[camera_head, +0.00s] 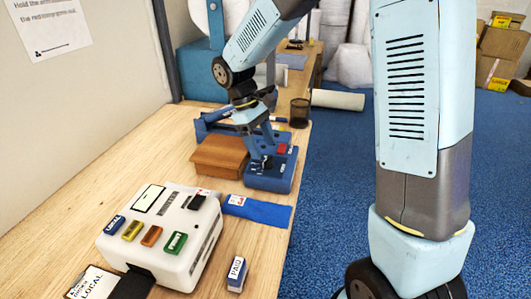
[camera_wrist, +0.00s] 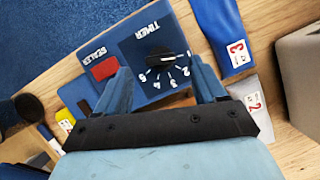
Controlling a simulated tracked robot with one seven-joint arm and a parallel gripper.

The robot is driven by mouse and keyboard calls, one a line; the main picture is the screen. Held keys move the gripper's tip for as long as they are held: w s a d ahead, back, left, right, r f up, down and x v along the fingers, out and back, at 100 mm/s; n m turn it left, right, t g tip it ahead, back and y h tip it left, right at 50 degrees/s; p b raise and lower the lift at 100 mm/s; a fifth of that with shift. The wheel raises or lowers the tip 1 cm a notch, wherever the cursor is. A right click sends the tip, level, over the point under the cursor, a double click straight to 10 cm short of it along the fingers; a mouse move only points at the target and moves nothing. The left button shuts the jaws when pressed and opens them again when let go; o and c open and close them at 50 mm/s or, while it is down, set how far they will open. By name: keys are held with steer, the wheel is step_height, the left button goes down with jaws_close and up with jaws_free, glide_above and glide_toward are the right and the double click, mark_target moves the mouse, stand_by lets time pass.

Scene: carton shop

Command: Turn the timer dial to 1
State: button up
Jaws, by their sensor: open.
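The blue sealer box (camera_head: 283,178) stands near the table's right edge. In the wrist view its TIMER panel (camera_wrist: 135,48) carries a black dial (camera_wrist: 166,58) with a ring of printed numbers. A white mark shows on the dial's right side, near the low numbers; I cannot tell exactly which number it meets. My gripper (camera_head: 261,165) is over the box, pointing down. In the wrist view my gripper (camera_wrist: 163,75) has its fingers apart, one on each side of the dial area, with nothing held. Contact with the dial cannot be told. In the head view the gripper hides the dial.
A red switch (camera_wrist: 104,68) labelled SEALER sits beside the timer. A brown box (camera_head: 220,155) stands left of the sealer. A white device with coloured buttons (camera_head: 172,225), a blue packet (camera_head: 258,211) and a PAID stamp (camera_head: 236,274) are in front. A mesh cup (camera_head: 299,112) stands behind.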

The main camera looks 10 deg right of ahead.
steer(key=v, duration=1)
